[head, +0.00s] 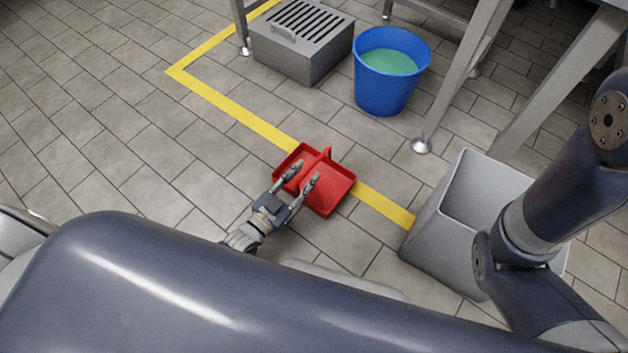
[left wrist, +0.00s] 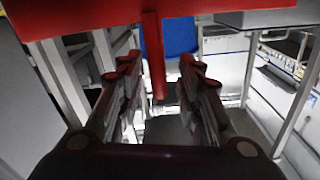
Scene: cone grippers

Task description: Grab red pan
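The red pan (head: 335,188) lies on the tiled floor in the middle of the head view, with a narrow raised part (head: 326,157) standing up from it. My left gripper (head: 305,173) reaches over the pan's near side, fingers apart and empty. In the left wrist view the red pan (left wrist: 90,14) fills the top, and a narrow red bar (left wrist: 153,60) shows between the open fingers of the left gripper (left wrist: 158,72), with gaps on both sides. My right arm shows at the right of the head view; its gripper is out of the picture.
A blue bucket (head: 383,90) with green liquid and a grey slatted box (head: 300,55) stand behind the pan. An open grey bin (head: 435,235) stands to the right. Metal table legs (head: 455,80) rise behind. The floor at left is clear, with yellow tape (head: 225,100).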

